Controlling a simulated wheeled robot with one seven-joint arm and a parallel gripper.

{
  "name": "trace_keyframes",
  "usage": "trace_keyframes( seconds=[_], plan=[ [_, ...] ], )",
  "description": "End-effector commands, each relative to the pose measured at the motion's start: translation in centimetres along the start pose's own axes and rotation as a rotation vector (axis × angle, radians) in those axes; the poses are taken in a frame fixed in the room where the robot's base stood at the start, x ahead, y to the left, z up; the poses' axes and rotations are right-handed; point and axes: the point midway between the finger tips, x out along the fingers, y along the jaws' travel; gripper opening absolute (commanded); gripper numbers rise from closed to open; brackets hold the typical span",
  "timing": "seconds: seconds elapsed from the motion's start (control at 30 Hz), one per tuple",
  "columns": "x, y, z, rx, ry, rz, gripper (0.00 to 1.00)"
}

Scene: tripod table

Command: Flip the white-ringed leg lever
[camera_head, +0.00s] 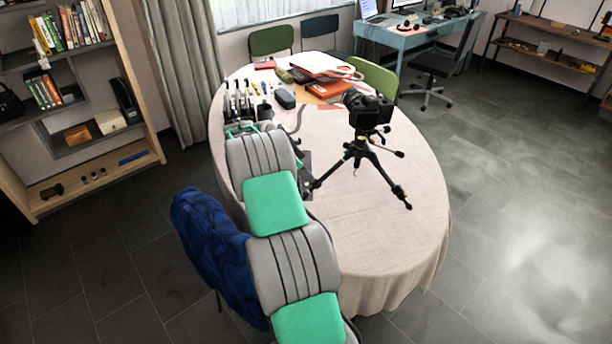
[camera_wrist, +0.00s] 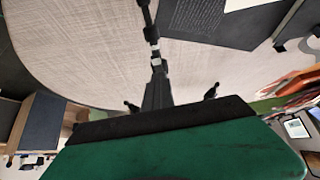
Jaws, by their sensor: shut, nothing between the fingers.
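The black tripod (camera_head: 361,152) stands on the table with a black camera (camera_head: 368,108) on top. In the wrist view one black tripod leg (camera_wrist: 146,12) runs from the top edge down toward my gripper (camera_wrist: 160,118). A white ring (camera_wrist: 155,45) shows around this leg, with a dark clamp just below it in the picture. The lever's position is too small to tell. My gripper's green body and black front edge fill the bottom of the wrist view. It is shut and empty, apart from the ring. In the head view my arm hides it.
The oval table (camera_head: 400,240) has bare cloth to the right of the tripod. Folders and papers (camera_head: 318,68), a grey case (camera_head: 285,98) and several upright dark items (camera_head: 245,100) crowd its far side. A blue draped chair (camera_head: 205,240) stands beside my arm.

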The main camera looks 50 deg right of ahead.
Motion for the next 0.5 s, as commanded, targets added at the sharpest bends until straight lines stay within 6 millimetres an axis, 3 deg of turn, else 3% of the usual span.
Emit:
trace_keyframes(
  seconds=[0.5],
  plan=[
    [0.00,0.00,-0.95,-0.001,0.000,0.000,0.00]
  ],
)
